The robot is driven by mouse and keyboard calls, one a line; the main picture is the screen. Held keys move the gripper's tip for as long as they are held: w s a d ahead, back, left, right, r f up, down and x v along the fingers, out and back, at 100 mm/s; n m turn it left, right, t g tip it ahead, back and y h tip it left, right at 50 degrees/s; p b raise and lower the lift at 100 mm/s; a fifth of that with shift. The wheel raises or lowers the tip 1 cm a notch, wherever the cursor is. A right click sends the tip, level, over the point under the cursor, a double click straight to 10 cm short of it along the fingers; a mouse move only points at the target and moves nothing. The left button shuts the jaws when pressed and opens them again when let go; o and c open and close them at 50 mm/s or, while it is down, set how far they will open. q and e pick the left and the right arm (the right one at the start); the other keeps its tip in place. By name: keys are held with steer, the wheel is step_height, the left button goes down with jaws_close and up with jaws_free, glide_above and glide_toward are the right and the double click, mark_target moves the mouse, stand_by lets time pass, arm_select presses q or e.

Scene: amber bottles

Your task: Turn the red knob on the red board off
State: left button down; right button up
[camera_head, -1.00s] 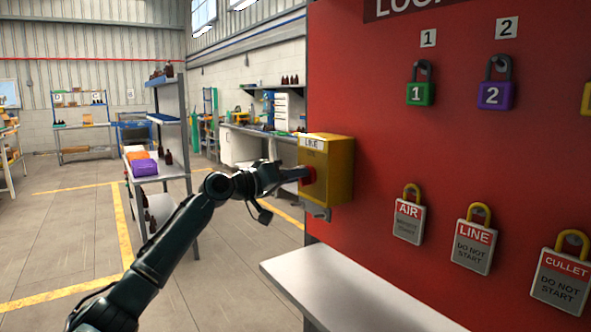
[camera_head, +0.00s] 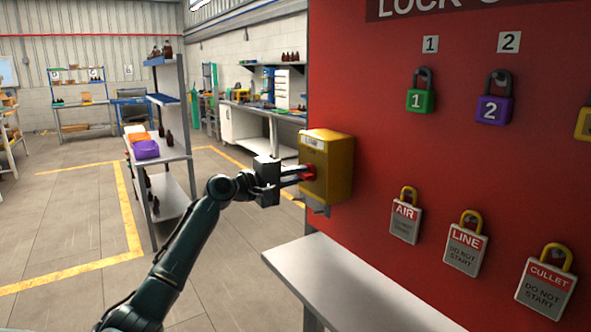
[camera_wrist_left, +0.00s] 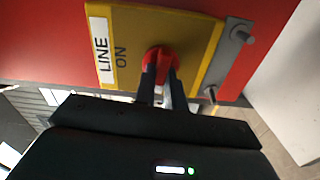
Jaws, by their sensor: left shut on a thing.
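The red board (camera_head: 380,150) fills the right side of the head view. A yellow switch box (camera_head: 333,165) is fixed at its left edge. The red knob (camera_head: 307,173) is on the face of the box. In the left wrist view the yellow box (camera_wrist_left: 200,48) carries a label "LINE" and the word "ON", and the red knob (camera_wrist_left: 160,62) shows between my fingertips. My left gripper (camera_head: 303,174) is shut on the knob, with one finger on each side of it. The knob is partly hidden by the fingers. My right gripper is not in view.
Padlocks hang on the board: green (camera_head: 421,97), purple (camera_head: 494,108), and tagged AIR (camera_head: 405,222), LINE (camera_head: 465,248) and CULLET (camera_head: 545,283). A grey shelf (camera_head: 345,285) juts out below. A rack (camera_head: 172,145) with bottles stands behind my arm.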

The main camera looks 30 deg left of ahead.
arm_select(q)
steer(key=shift+n, duration=0.7)
steer(key=c, duration=1.5)
jaws_free()
steer(key=shift+o, duration=0.2)
steer(key=b+v, duration=0.4)
steer(key=v, duration=0.9)
steer(key=shift+f, duration=0.1)
